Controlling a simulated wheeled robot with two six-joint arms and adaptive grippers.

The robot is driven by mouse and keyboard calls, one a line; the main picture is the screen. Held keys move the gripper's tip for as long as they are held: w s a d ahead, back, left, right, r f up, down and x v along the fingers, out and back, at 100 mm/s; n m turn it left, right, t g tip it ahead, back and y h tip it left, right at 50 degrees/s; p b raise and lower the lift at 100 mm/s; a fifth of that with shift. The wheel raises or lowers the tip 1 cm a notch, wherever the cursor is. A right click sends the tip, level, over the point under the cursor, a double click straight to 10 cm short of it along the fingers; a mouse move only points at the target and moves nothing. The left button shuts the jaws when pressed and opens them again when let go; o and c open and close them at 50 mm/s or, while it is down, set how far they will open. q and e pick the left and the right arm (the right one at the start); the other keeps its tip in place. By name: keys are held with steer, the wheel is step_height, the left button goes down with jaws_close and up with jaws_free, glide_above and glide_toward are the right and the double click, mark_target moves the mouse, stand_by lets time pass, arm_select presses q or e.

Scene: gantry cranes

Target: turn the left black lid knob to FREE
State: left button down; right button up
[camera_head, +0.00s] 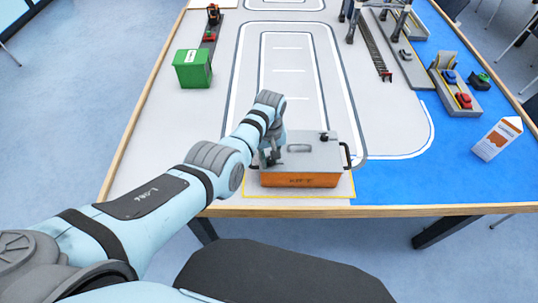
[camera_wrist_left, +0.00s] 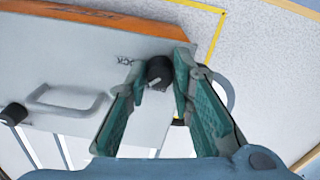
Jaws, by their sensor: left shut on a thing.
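An orange box (camera_head: 300,180) with a grey lid (camera_head: 308,160) stands near the table's front edge. The lid has a handle in the middle and a black knob at each side. My left gripper (camera_head: 270,158) is over the lid's left end. In the left wrist view its green fingers stand on either side of the left black lid knob (camera_wrist_left: 160,72), shut on it. Small upside-down lettering shows beside the knob, partly hidden by a finger. The right black knob (camera_wrist_left: 13,113) is free. My right gripper is not in view.
A yellow line (camera_head: 345,195) frames the box's spot. Black side handles stick out from the box. A green bin (camera_head: 192,69) stands at the back left and a white-orange carton (camera_head: 497,139) at the right. The printed road behind the box is clear.

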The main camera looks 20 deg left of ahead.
arm_select(q)
steer(key=n, duration=0.4)
steer(key=shift+n, duration=0.3)
steer(key=shift+n+p, duration=0.3)
steer(key=shift+n, duration=1.6)
steer(key=c, duration=1.4)
jaws_free()
steer(key=shift+r, duration=0.15)
step_height(320, 180, up, 12)
